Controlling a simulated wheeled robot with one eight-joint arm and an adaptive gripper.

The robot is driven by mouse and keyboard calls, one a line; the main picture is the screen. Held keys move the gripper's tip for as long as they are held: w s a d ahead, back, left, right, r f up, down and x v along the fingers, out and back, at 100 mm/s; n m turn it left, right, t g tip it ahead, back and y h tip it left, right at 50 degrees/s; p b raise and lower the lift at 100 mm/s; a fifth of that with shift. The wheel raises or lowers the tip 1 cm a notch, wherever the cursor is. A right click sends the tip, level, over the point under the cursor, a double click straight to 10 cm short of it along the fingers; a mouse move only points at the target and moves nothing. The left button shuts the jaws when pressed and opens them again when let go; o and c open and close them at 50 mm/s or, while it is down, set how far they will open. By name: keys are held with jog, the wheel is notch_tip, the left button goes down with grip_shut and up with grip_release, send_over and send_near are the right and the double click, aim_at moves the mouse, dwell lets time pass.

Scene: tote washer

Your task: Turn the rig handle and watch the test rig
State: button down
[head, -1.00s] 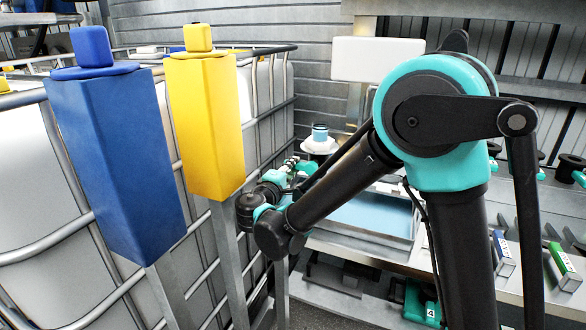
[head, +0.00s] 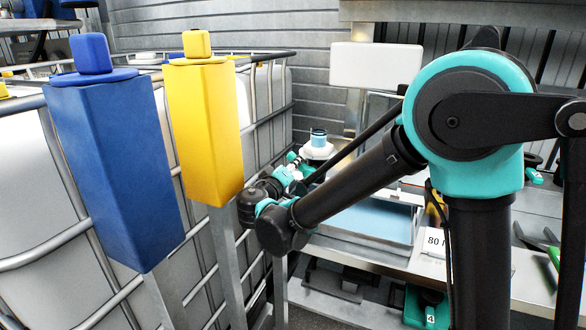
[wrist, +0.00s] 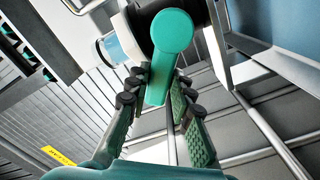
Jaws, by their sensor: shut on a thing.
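In the wrist view a teal lever (wrist: 168,55), which looks like the rig handle, has a rounded upper end against a black round body (wrist: 150,18). Its lower part lies between the pads of my gripper (wrist: 160,90), which is shut on it. In the head view my gripper (head: 296,168) is small and partly hidden by my own arm, beside a white round piece with a blue-and-white cylinder (head: 318,139). The cylinder also shows beside the lever in the wrist view (wrist: 118,46). I cannot tell how far the handle is turned.
A blue post (head: 115,170) and a yellow post (head: 205,130) stand at the left before a caged white tank (head: 25,190). A shallow tray with a light-blue inside (head: 372,222) is on the bench behind my arm. A blank white panel (head: 376,65) stands above.

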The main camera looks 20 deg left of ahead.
jog(key=shift+s+d+r+m, duration=0.1)
jog(key=shift+d+r+m, duration=0.15)
jog(key=shift+m, duration=0.5)
jog(key=shift+w+d+r+m, duration=0.1)
jog(key=shift+d+r+m, duration=0.1)
jog(key=shift+m, duration=0.5)
jog(key=shift+s+d+r+m, duration=0.1)
jog(key=shift+d+r+m, duration=0.15)
jog(key=shift+m, duration=0.5)
jog(key=c, duration=1.3)
grip_release()
jog(key=s, duration=1.2)
jog(key=shift+a, duration=0.4)
jog(key=shift+c, duration=0.6)
